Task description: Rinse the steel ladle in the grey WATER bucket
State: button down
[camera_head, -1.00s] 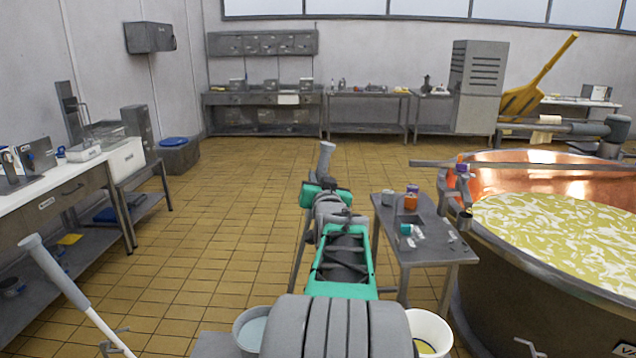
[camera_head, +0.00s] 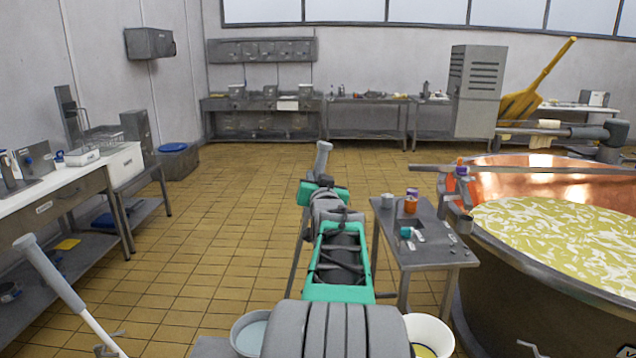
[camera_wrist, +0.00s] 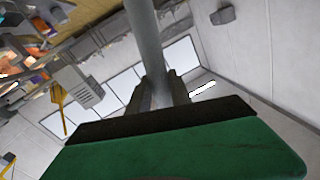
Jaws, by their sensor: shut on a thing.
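My gripper (camera_head: 322,188) is ahead of me over the floor, past my green and grey arm. In the wrist view its fingers (camera_wrist: 158,92) are shut on a grey rod (camera_wrist: 146,35), which I take to be the steel ladle's handle. In the head view the handle's grey top (camera_head: 322,158) stands up above the gripper, slightly tilted. A thin dark shaft runs down left of my arm; the ladle's bowl is not seen. The grey bucket (camera_head: 237,326) with pale bluish water is at the bottom, left of my arm and partly hidden by it.
A white bucket (camera_head: 442,328) with yellow contents is right of my arm. A small grey table (camera_head: 425,255) with jars stands before the copper vat (camera_head: 500,270) on the right. A counter (camera_head: 75,195) runs along the left. The tiled floor (camera_head: 220,220) between is clear.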

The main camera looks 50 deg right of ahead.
jog(key=shift+w+d, duration=0.2)
jog(key=shift+w, duration=0.1)
jog(key=shift+b, duration=0.85)
jog(key=shift+b+v, duration=0.75)
jog(key=shift+v, duration=0.25)
jog(key=shift+s+d+r, duration=0.1)
jog(key=shift+d+r, duration=0.05)
notch_tip(320, 180, up, 16)
jog(key=p, duration=0.7)
jog(key=shift+f, duration=0.25)
